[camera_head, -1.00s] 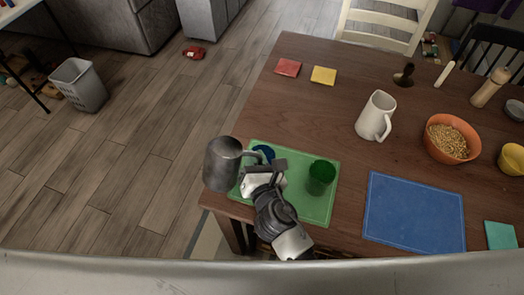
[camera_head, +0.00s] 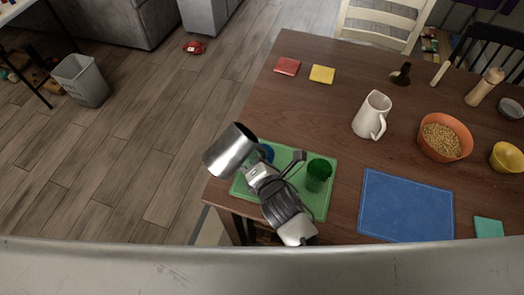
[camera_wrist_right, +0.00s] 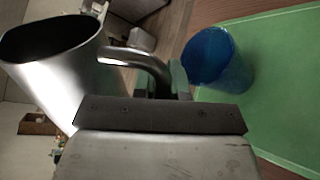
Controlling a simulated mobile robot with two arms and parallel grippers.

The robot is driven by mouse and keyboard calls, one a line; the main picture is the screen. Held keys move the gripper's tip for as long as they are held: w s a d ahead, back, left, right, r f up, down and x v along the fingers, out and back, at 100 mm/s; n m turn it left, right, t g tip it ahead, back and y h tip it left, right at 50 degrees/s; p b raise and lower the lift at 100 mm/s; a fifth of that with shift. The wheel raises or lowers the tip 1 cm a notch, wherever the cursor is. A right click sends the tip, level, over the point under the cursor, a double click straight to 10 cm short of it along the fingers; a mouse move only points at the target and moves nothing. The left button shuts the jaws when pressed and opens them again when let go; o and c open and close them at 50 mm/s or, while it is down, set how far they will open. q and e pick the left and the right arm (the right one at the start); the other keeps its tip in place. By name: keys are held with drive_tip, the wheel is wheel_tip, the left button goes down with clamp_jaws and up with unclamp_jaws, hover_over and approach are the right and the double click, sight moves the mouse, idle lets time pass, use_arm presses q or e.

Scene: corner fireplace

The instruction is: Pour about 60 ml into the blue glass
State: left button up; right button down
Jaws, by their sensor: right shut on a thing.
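My right gripper (camera_head: 256,172) is shut on the handle of a shiny metal jug (camera_head: 230,151). It holds the jug tilted at the left edge of the green mat (camera_head: 312,205). In the right wrist view the jug (camera_wrist_right: 75,75) shows its dark open mouth at the upper left; its contents cannot be made out. The blue glass (camera_head: 267,152) stands on the mat beside the jug, partly hidden by the jug and gripper. The blue glass (camera_wrist_right: 215,60) is clearer in the right wrist view, right of the handle and apart from the jug. No stream of liquid shows. My left gripper is not in view.
A green glass (camera_head: 318,175) stands on the mat, right of my gripper. A white pitcher (camera_head: 371,115), an orange bowl (camera_head: 444,137) of grain and a blue mat (camera_head: 408,206) are farther right. The wooden table's left edge is close to the jug.

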drive_tip(key=shift+s+a+f+m+g+y+b, duration=0.25)
drive_tip(key=shift+a+m+b, duration=0.15)
drive_tip(key=shift+m, duration=0.2)
drive_tip(key=shift+s+a+f+m+g+y+b, duration=0.15)
drive_tip(key=shift+s+a+m+b, duration=0.15)
drive_tip(key=shift+m, duration=0.3)
drive_tip(key=shift+w+r, duration=0.1)
drive_tip(key=shift+r+p, duration=0.15)
drive_tip(key=shift+p, duration=0.2)
drive_tip(key=shift+m+y+p, duration=0.3)
drive_tip(key=shift+m+p, duration=0.2)
drive_tip(key=shift+a+r, duration=0.1)
